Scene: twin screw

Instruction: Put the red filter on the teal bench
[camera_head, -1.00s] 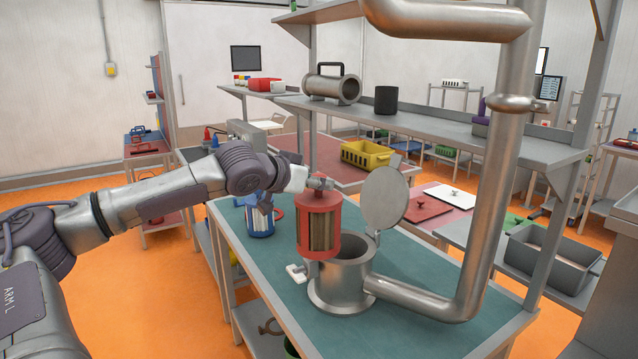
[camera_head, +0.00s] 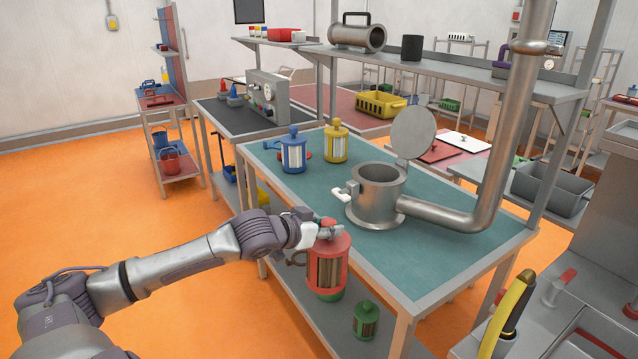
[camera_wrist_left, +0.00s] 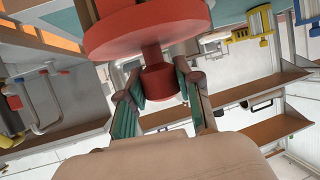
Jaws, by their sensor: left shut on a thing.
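The red filter (camera_head: 327,268) is a red-capped cylinder with a pleated brown middle. My left gripper (camera_head: 325,230) is shut on the knob on its top, and it hangs upright. In the head view it is seen across the near-left edge of the teal bench (camera_head: 415,262); its height over the bench is hard to tell. In the left wrist view the fingers (camera_wrist_left: 158,85) close on the red knob below the wide red cap (camera_wrist_left: 150,28). On the bench stands an open steel housing (camera_head: 375,200) with its round lid (camera_head: 413,133) raised. My right gripper is not in view.
A blue filter (camera_head: 293,155) and a yellow filter (camera_head: 335,146) stand at the bench's far end. A green canister (camera_head: 366,320) is on the lower shelf. A steel pipe (camera_head: 500,150) rises from the housing. The bench's near right part is clear.

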